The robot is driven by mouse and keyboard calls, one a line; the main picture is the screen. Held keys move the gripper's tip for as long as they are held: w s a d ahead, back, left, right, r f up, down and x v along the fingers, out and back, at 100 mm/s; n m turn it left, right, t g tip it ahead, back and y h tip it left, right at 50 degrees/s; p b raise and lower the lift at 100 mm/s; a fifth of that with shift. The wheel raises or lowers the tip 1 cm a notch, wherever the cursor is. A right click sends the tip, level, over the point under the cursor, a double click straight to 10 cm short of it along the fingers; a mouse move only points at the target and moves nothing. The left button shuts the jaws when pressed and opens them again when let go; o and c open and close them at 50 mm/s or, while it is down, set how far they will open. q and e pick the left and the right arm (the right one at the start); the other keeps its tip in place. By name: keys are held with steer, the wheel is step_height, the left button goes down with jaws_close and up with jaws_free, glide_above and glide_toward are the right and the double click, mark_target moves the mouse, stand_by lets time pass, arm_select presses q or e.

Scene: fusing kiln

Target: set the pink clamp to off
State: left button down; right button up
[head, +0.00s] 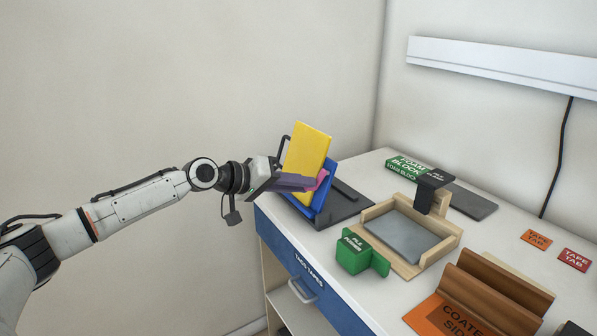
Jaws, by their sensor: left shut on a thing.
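The yellow panel leans tilted against a blue upright part (325,199) on a dark base plate (342,208). My left gripper (312,182) reaches in from the left with its fingers at the pink clamp, shut on it. The fingers hide part of the clamp and the lower yellow panel, so I cannot tell the clamp's setting. My right gripper is not in view.
A wooden tray (451,243) with a grey plate (397,238) and a green block (355,254) stand right of the base plate. A green foam block box (407,168) lies behind. A brown ridged holder (497,291) is at front right. The blue drawer (300,269) is shut.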

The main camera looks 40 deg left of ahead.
arm_select(q)
steer(key=shift+s+d+f+n+p, duration=0.1)
steer(key=shift+d+n+p, duration=0.1)
steer(key=shift+n+p, duration=0.45)
steer(key=shift+s+d+f+n+p, duration=0.1)
steer(key=shift+d+n+p, duration=0.1)
steer(key=shift+n+p, duration=0.4)
steer(key=c, duration=1.7)
jaws_free()
steer(key=shift+o, duration=0.2)
